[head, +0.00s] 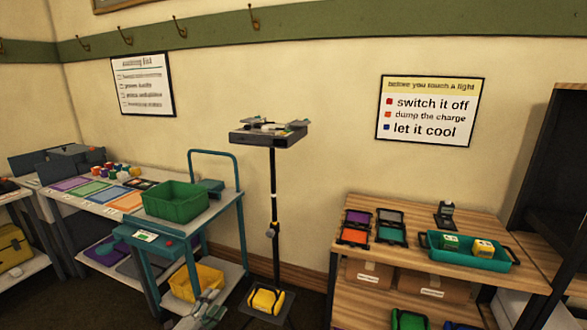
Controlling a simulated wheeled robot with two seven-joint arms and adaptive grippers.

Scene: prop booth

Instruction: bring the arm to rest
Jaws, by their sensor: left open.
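My left gripper (207,305) shows at the bottom edge of the head view, left of centre. It is grey, open, and nothing shows between its fingers. It appears in front of the lower shelf of the teal cart (222,212), near a yellow bin (196,281). I cannot tell whether it touches anything. The rest of its arm is mostly below the picture. My right gripper is not in view.
A black stand (273,190) with a small loaded top and a yellow weight (267,301) at its foot stands right of the gripper. A green crate (175,201) sits on the cart. A wooden shelf unit (470,222) with a teal tray (467,259) stands at right.

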